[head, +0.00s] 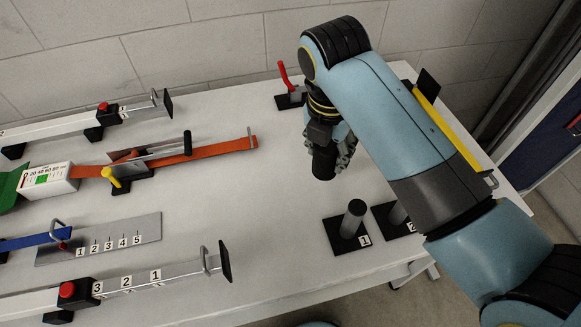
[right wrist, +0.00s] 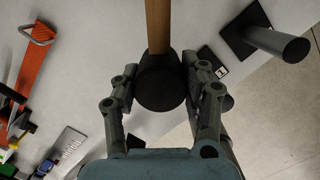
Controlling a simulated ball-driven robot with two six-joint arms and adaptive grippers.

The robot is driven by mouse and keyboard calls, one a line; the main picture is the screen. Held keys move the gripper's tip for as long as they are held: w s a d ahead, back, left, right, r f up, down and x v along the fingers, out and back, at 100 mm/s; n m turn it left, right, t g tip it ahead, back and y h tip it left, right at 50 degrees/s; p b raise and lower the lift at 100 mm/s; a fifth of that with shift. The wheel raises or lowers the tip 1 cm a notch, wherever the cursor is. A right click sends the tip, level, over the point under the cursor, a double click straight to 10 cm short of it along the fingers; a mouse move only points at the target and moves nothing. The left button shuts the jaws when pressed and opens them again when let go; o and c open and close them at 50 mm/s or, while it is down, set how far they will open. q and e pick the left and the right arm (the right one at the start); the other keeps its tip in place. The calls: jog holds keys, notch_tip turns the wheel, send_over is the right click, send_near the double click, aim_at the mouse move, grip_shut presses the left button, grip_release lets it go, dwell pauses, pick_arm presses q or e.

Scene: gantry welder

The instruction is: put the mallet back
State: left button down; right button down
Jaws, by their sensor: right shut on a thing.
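My right gripper (head: 334,152) is shut on the mallet and holds it over the table, left of and behind the numbered posts. In the right wrist view the mallet's black head (right wrist: 160,82) sits between the two fingers of the gripper (right wrist: 163,92), and its wooden handle (right wrist: 158,25) runs to the top edge. In the head view a dark cylinder that looks like the mallet head (head: 324,163) shows at the fingers; the handle is hidden there. Post 1 (head: 353,218) stands upright on a black base; post 2 (head: 397,214) is partly behind my arm. My left gripper is out of view.
Several slides and levers fill the table's left side, among them an orange bar (head: 222,148) and a white rail with a handle (head: 172,284). A red lever (head: 284,75) stands at the back. The table (head: 270,205) is clear in the middle.

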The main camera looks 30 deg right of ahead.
jog(key=shift+w+a+f, duration=0.65)
jog(key=shift+w+f, duration=0.35)
jog(key=shift+f, duration=0.4)
jog(key=shift+w+a+f, duration=0.65)
jog(key=shift+w+f, duration=0.35)
jog(key=shift+f, duration=0.35)
jog(key=shift+w+a+f, duration=0.65)
jog(key=shift+w+f, duration=0.35)
jog(key=shift+f, duration=0.4)
jog(key=shift+f, duration=0.1)
jog(key=c, duration=0.7)
grip_release()
